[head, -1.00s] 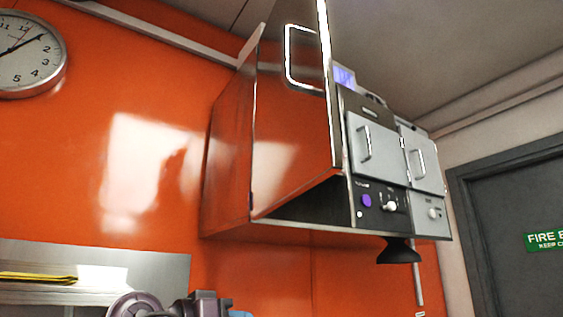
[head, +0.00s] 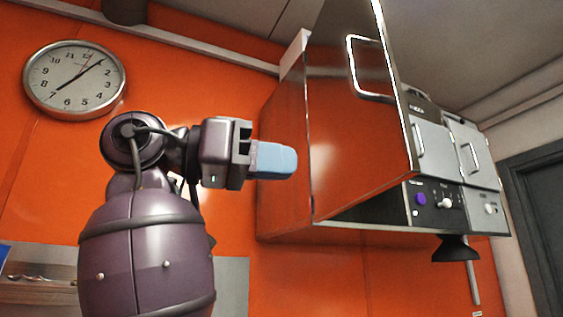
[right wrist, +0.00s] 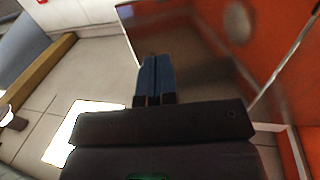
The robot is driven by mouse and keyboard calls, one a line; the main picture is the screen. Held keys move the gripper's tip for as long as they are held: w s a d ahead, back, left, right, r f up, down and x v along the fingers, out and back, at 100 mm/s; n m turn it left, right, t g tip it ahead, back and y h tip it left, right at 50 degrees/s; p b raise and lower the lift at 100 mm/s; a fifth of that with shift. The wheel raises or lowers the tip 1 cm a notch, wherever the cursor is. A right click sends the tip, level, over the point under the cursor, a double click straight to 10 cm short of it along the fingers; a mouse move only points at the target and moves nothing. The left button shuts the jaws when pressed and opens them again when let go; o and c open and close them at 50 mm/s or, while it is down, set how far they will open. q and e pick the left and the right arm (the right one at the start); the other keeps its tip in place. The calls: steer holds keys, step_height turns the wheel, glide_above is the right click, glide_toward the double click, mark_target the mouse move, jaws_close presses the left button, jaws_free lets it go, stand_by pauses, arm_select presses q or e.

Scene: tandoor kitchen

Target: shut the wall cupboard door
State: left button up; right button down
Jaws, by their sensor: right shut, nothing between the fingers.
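The wall cupboard door (head: 350,150) is a shiny steel panel reflecting the orange wall, with a bar handle (head: 368,70) near its upper free edge. It stands open, its free edge swung out from the wall cupboard (head: 285,175), with a dark gap showing below it. My right gripper (head: 290,161), with light blue fingers, is shut and empty. It is raised just left of the door in the head view, pointing towards it; whether it touches cannot be told. In the right wrist view the shut fingers (right wrist: 154,75) show before a shiny brownish panel. My left gripper is not in view.
Grey-doored units with knobs (head: 453,150) stand right of the door, with a dark funnel-like part (head: 455,249) below. A round clock (head: 75,78) hangs on the orange wall at left. A dark grey door (head: 540,220) is at far right.

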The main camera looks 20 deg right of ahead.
mark_target(376, 172)
steer(key=d, duration=0.3)
steer(key=s+d, duration=0.1)
steer(key=d, duration=0.6)
steer(key=shift+s+d, duration=0.15)
steer(key=shift+d, duration=0.45)
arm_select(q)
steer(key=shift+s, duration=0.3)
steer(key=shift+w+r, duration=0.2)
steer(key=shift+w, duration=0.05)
